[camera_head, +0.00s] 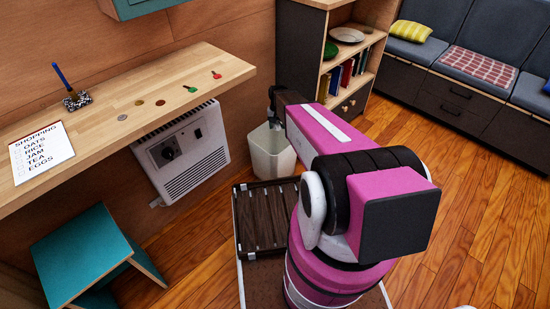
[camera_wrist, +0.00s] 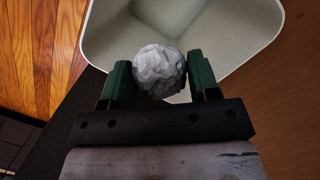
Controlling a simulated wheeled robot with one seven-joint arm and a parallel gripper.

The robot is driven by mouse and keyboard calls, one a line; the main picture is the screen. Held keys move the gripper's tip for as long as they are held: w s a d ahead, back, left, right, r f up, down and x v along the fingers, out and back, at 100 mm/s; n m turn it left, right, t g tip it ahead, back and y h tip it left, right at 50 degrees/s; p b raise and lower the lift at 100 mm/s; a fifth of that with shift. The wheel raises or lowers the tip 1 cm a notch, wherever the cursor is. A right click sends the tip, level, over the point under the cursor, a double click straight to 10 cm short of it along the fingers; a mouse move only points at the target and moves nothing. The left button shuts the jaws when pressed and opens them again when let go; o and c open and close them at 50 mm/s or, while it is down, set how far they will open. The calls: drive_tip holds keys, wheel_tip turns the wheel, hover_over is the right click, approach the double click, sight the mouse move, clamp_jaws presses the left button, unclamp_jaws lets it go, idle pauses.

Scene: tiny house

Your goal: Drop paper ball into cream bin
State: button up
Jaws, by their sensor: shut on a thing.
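A crumpled grey-white paper ball (camera_wrist: 160,71) sits between the green fingers of my gripper (camera_wrist: 160,82) in the wrist view. My gripper is shut on it. The cream bin (camera_wrist: 110,30) lies beneath, and the ball overlaps its opening and near rim in that view. In the head view the cream bin (camera_head: 270,155) stands on the floor by the wall, and my gripper (camera_head: 273,121) is above its opening. The ball is hard to make out in the head view, and its height above the rim is unclear.
A white heater (camera_head: 183,152) hangs left of the bin under a wooden shelf (camera_head: 130,95). A bookcase (camera_head: 300,50) stands behind the bin. A teal stool (camera_head: 85,255) is at lower left. Open wooden floor (camera_head: 440,215) lies to the right.

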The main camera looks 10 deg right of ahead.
drive_tip(key=shift+f, duration=2.95)
drive_tip(key=o, duration=1)
drive_tip(key=shift+c, duration=0.2)
drive_tip(key=shift+r, duration=0.15)
drive_tip(key=r, duration=0.3)
drive_tip(key=w+r, duration=0.1)
drive_tip(key=r, duration=0.6)
drive_tip(key=shift+w+d+r, duration=0.15)
drive_tip(key=shift+w+r, duration=0.05)
drive_tip(key=shift+w, duration=0.1)
